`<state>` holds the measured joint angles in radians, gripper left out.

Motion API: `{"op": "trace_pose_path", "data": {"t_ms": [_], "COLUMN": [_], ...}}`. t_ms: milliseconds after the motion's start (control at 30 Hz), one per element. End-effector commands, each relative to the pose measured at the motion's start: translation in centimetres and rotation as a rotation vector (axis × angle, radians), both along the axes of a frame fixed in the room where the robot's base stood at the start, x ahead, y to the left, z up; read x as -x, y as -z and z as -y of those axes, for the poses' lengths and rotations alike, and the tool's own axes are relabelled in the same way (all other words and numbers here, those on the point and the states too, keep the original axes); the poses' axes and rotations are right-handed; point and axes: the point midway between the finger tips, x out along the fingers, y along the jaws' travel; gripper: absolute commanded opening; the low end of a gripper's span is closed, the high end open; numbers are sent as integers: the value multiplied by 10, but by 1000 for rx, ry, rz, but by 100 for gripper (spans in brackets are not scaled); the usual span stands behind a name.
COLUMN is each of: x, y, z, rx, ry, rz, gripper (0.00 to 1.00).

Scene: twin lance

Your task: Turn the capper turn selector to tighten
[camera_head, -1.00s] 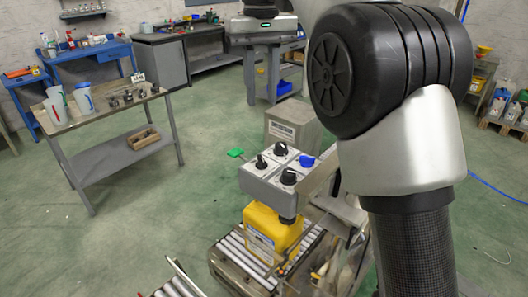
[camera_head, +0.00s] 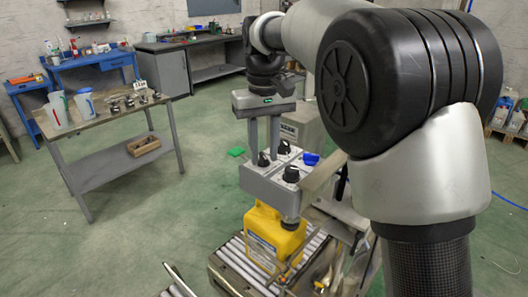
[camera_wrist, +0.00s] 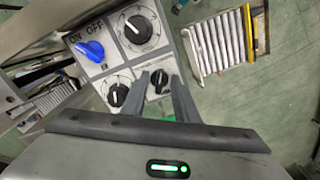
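A grey-white control box (camera_head: 268,185) carries several knobs. In the wrist view they are a blue one (camera_wrist: 90,50) by ON/OFF lettering, a large black one (camera_wrist: 138,28), another black one (camera_wrist: 116,95) and a smaller black one (camera_wrist: 159,80). Apart from ON/OFF, I cannot read the labels, so which knob is the turn selector is unclear. My gripper (camera_head: 264,152) points down over the box's left knob (camera_head: 263,159). In the wrist view my gripper (camera_wrist: 160,76) is open, with one finger on each side of the smaller black knob; whether they touch it is unclear.
A yellow jug (camera_head: 272,232) stands below the box on a roller conveyor (camera_head: 235,262). A metal bracket (camera_head: 320,182) is right of the box. A workbench with pitchers (camera_head: 105,118) stands at left.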

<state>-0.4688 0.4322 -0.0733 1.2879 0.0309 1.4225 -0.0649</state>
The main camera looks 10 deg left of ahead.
Motion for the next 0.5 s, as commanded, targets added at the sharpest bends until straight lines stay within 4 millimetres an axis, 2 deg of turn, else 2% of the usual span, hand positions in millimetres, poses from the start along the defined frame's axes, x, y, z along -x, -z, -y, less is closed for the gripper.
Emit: {"op": "trace_pose_path", "data": {"t_ms": [233,400,500], "x": [0,0,0], "y": [1,0,0], "z": [0,0,0], "rx": [0,0,0], "ry": [0,0,0], "rz": [0,0,0], "gripper": [26,0,0]}}
